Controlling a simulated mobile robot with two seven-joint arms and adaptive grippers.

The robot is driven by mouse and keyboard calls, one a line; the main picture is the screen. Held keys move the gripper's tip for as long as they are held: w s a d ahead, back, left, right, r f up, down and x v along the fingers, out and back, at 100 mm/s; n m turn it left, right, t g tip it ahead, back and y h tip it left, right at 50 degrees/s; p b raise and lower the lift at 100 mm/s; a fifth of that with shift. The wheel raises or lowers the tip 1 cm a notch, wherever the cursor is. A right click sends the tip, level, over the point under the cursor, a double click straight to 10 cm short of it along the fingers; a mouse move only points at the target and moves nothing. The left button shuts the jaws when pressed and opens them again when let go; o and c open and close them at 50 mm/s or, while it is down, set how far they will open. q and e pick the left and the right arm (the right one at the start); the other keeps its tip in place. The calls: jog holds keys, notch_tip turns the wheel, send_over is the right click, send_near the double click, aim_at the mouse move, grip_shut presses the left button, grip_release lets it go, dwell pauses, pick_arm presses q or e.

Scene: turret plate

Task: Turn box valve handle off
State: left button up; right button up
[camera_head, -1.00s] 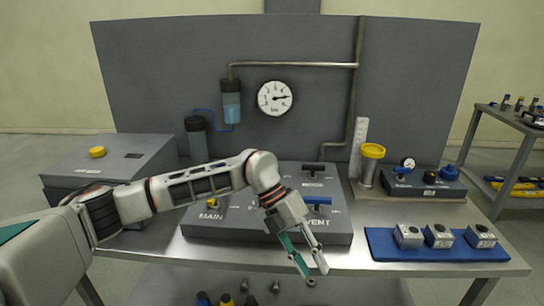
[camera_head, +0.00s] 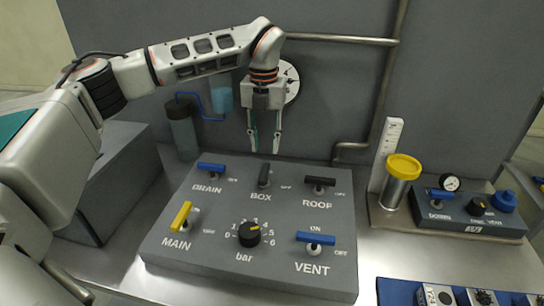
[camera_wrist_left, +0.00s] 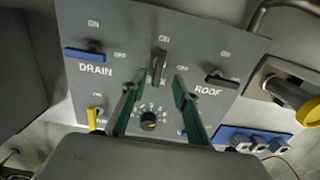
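The box valve handle (camera_head: 264,174) is a small black lever at the back middle of the grey valve panel (camera_head: 215,235). It points front to back, toward its ON mark, with OFF printed to its right. My left gripper (camera_head: 264,150) hangs fingers-down above and just behind it in the head view. Its two green-padded fingers are parted, with nothing between them. In the left wrist view the black handle (camera_wrist_left: 159,62) stands upright between and beyond the open fingertips (camera_wrist_left: 154,82). The fingers partly cover the BOX label there. My right gripper is not in view.
The blue drain handle (camera_head: 211,168) and black roof handle (camera_head: 320,181) flank the box handle. The yellow main handle (camera_head: 181,215), black dial (camera_head: 249,234) and blue vent handle (camera_head: 315,239) sit in front. The backboard (camera_head: 340,100) rises close behind my gripper.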

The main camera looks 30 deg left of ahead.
aim_at(265, 169)
pick_arm(q)
jog(key=shift+s+f, duration=0.1)
jog(key=shift+f, duration=0.3)
notch_tip(265, 169, down, 7)
jog(key=shift+r+p, duration=0.1)
jog(key=shift+p, duration=0.35)
grip_shut()
